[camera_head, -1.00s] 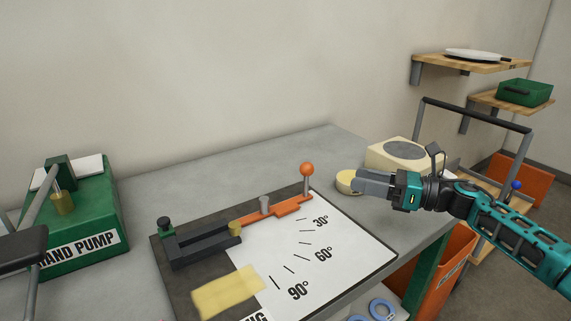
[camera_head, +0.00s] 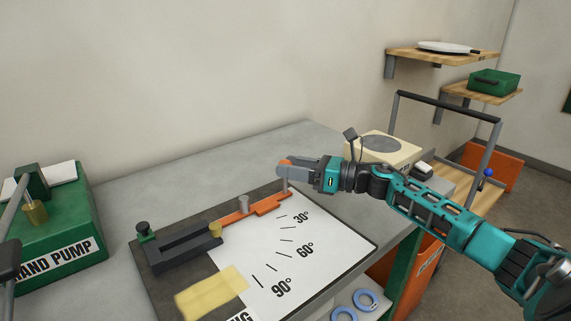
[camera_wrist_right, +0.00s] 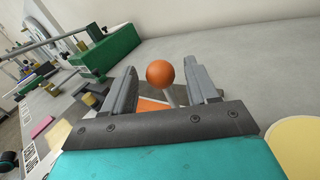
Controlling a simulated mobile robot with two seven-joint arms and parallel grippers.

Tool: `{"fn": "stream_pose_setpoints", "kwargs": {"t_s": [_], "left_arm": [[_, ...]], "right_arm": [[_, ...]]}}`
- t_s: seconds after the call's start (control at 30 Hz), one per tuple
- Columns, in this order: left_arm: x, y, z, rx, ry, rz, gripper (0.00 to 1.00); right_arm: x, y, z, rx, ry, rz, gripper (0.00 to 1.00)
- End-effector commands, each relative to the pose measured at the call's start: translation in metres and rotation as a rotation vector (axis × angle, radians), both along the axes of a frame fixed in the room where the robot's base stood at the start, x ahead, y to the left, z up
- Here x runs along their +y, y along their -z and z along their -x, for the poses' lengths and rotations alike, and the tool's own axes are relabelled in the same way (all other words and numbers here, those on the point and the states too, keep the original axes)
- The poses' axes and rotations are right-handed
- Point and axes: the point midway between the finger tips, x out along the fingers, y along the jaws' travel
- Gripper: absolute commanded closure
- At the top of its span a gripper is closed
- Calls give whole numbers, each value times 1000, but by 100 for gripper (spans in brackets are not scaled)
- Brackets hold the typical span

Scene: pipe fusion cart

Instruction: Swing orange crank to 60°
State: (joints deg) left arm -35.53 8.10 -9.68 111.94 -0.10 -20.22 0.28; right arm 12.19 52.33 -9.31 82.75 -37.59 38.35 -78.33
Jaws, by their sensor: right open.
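The orange crank (camera_head: 243,216) lies on the fixture board (camera_head: 146,265), its arm pointing to the back right, above the 30° mark on the white angle chart (camera_head: 262,250). Its upright post ends in an orange ball knob, partly hidden by my gripper in the head view. In the right wrist view the orange knob (camera_wrist_right: 160,73) sits between the two fingers, with gaps on both sides. My right gripper (camera_head: 290,167) is open around the knob, reaching in from the right. My left gripper is not in view.
A green hand pump box (camera_head: 60,225) stands at the left. A cream box with a round grey plate (camera_head: 382,148) is behind my right arm. A yellow pad (camera_head: 212,292) lies at the board's front. Blue rings (camera_head: 366,299) lie lower right.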

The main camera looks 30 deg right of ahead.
Motion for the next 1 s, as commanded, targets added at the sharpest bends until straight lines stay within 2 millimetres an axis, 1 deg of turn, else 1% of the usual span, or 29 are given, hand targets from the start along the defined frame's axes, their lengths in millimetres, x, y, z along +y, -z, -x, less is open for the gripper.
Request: {"fn": "stream_pose_setpoints", "kwargs": {"t_s": [0.1,0.2,0.57,1.0], "left_arm": [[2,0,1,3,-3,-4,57],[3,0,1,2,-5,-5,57],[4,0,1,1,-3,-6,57],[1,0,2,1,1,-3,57]], "right_arm": [[7,-1,-9,-2,2,-2,42],[10,0,-14,0,1,-1,42],[12,0,-16,0,1,0,43],[12,0,-15,1,0,-1,85]]}}
